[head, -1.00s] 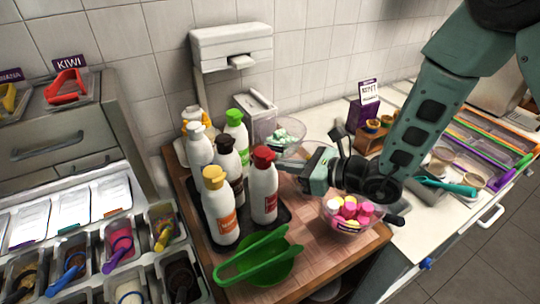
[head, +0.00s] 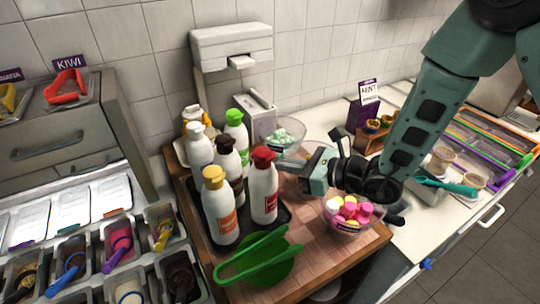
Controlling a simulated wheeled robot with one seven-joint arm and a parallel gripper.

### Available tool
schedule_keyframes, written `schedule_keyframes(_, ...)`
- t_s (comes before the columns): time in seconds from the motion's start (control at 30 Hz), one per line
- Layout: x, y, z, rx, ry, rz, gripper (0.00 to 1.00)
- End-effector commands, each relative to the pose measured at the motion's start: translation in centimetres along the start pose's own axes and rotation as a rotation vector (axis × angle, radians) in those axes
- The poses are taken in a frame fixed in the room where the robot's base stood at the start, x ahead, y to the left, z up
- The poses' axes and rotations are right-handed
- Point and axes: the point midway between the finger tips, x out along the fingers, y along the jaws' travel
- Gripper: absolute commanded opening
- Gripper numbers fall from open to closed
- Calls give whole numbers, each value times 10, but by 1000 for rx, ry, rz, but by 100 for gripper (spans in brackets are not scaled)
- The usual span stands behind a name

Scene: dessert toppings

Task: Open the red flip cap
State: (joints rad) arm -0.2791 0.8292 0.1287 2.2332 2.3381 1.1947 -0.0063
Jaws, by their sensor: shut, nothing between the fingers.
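The bottle with the red flip cap (head: 263,155) stands upright at the right front of a group of bottles on a dark tray. Its white body (head: 264,191) carries a coloured label. The red cap looks closed, though its far side is hidden. My gripper (head: 292,168) is just right of the cap, pointing left towards the bottle. Its fingers are shut and empty. A small gap seems to lie between the fingertips and the cap; I cannot tell whether they touch.
Bottles with yellow (head: 213,177), dark (head: 224,144), green (head: 234,117) and white caps crowd the left. A bowl of pink and yellow sweets (head: 350,214) is below my arm. A glass bowl (head: 288,137) stands behind.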

Motion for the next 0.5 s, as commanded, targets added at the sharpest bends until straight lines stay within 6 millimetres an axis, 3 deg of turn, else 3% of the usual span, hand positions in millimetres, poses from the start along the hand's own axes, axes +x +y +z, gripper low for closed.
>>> schedule_keyframes(0.5,7,0,1,0,0,1,0)
